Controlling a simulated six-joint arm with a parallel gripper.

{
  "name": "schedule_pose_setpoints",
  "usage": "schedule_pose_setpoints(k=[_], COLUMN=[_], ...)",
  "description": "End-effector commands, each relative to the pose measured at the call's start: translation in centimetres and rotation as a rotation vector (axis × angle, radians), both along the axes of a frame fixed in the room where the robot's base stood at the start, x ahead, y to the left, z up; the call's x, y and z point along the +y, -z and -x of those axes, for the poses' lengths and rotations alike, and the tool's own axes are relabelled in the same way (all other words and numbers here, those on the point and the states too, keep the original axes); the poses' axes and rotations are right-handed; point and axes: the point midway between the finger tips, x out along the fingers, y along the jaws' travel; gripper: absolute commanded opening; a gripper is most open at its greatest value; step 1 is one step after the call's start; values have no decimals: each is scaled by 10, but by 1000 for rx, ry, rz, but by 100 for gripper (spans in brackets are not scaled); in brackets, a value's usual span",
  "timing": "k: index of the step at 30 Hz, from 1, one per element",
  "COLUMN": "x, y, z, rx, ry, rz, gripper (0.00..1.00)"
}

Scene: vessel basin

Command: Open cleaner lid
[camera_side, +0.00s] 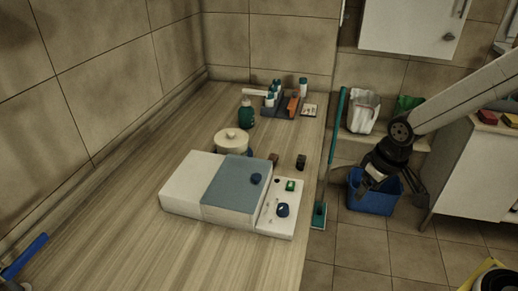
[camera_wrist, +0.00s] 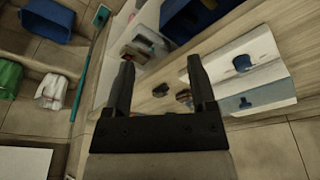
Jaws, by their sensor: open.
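The cleaner is a low white box (camera_side: 190,183) on the wooden counter in the side view. Its blue-grey lid (camera_side: 228,182) lies flat on top, with a small dark blue knob (camera_side: 256,179) near its right side. A white panel (camera_side: 272,222) at the right end carries a green button (camera_side: 290,186) and a larger blue knob (camera_side: 282,210). My gripper (camera_side: 393,192) is off the counter's right side, apart from the cleaner. In the wrist view my gripper (camera_wrist: 160,60) is open with nothing between its fingers. A white surface with a blue knob (camera_wrist: 242,63) shows at right there.
A cream lidded pot (camera_side: 231,140), a green bottle (camera_side: 246,115) and a rack of small bottles (camera_side: 283,104) stand behind the cleaner. Two small dark items (camera_side: 300,162) lie near it. A teal-handled mop (camera_side: 336,130) and a blue bin (camera_side: 372,200) stand beside the counter.

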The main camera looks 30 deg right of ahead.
Motion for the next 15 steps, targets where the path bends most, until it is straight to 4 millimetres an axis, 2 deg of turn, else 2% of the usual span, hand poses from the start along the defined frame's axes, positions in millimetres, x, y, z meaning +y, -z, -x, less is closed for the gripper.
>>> schedule_pose_setpoints(k=[6, 15], x=[26, 70], y=[-13, -31], z=[-50, -110], rx=[37, 91], ry=[-89, -211], rz=[7, 21], gripper=[72, 72])
